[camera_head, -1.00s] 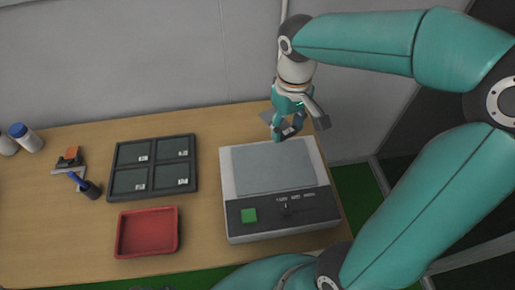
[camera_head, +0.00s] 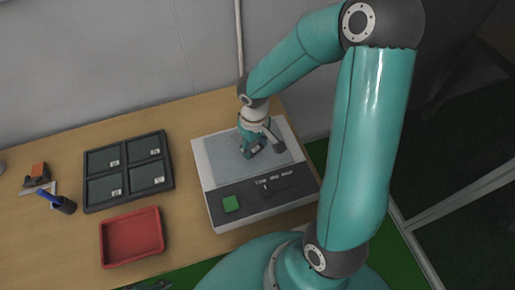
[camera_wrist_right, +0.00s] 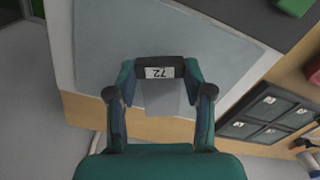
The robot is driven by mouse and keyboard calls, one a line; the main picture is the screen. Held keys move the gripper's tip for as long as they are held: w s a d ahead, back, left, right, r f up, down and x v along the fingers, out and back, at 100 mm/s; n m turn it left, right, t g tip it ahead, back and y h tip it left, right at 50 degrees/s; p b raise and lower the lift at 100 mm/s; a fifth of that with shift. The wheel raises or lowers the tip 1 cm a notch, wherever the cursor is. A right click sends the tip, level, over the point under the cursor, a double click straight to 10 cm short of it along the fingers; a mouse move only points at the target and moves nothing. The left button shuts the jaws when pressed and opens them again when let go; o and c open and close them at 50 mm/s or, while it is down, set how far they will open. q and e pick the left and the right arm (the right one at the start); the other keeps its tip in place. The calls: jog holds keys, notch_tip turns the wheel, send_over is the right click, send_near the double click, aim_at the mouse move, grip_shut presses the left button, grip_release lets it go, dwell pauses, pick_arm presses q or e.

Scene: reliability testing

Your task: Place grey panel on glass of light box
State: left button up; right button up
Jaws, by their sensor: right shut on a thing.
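The light box (camera_head: 290,199) stands on the table with its pale grey glass (camera_head: 222,163) facing up. My right gripper (camera_head: 249,151) is low over the glass. In the right wrist view my right gripper (camera_wrist_right: 160,75) is shut on the grey panel (camera_wrist_right: 163,98) by its dark end piece, which bears a white label reading 72. The panel is in front of the glass (camera_wrist_right: 105,45) in that view. I cannot tell whether it touches the glass. In the head view the panel is mostly hidden by the gripper. My left gripper is not in view.
Left of the light box lie a dark tray (camera_head: 128,166) with several labelled panels and a red tray (camera_head: 105,244).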

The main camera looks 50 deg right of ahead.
aim_at(255, 148)
jog(key=shift+f, duration=1.7)
jog(key=shift+f, duration=0.1)
jog(key=o, duration=1)
jog(key=shift+o, duration=0.2)
notch_tip(255, 148, up, 12)
jog(key=shift+r, duration=0.15)
